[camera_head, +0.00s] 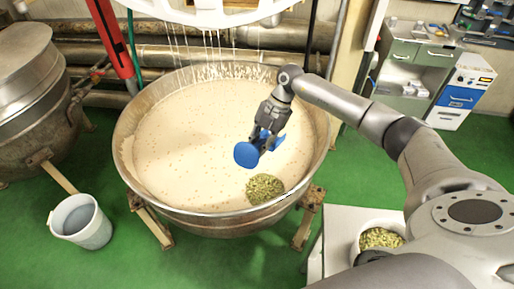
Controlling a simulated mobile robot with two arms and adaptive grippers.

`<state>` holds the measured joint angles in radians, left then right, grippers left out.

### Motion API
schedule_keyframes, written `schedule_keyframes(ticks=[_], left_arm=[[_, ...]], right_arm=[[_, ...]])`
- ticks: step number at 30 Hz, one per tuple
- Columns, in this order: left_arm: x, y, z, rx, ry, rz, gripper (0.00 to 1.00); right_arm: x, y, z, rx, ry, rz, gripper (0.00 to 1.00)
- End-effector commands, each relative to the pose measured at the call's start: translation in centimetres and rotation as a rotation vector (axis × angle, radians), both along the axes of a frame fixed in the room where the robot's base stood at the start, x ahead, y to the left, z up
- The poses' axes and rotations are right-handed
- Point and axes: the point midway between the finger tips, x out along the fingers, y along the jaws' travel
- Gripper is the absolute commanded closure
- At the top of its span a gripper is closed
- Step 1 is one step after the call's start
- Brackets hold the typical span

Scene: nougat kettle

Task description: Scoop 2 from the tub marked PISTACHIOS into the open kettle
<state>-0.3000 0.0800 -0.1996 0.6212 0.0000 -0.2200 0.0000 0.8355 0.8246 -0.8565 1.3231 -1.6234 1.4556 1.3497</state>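The open kettle (134,187) is a wide metal bowl full of cream-coloured nougat (185,150). A heap of green pistachios (264,189) lies on the nougat near the front rim. My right gripper (268,138) reaches in over the kettle from the right. It is shut on a blue scoop (246,154), held above the nougat just behind the heap. I see no nuts in the scoop, but its inside is not clearly visible. A white tub (357,246) of pistachios stands at lower right, partly hidden by my arm; no marking shows. My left gripper is not in view.
The tub stands on a white table (338,222). A lidded kettle (30,100) and a grey bucket (84,225) are at left. A white mixer frame (215,14) with dripping nougat hangs above the open kettle. Green floor is free in front.

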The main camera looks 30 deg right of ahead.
Motion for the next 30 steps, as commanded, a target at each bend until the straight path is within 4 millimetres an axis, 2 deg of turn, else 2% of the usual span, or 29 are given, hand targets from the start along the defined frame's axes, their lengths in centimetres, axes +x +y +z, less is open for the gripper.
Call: schedule_keyframes(ticks=[15,25,30], left_arm=[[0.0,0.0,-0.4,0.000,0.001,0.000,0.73],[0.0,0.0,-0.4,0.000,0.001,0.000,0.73],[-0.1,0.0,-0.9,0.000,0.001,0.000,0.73]], right_arm=[[0.0,0.1,1.5,-0.324,-0.209,0.004,1.00],[0.0,0.1,1.5,-0.333,-0.216,0.004,1.00],[-0.1,0.7,1.4,-0.323,-0.232,0.094,1.00]])
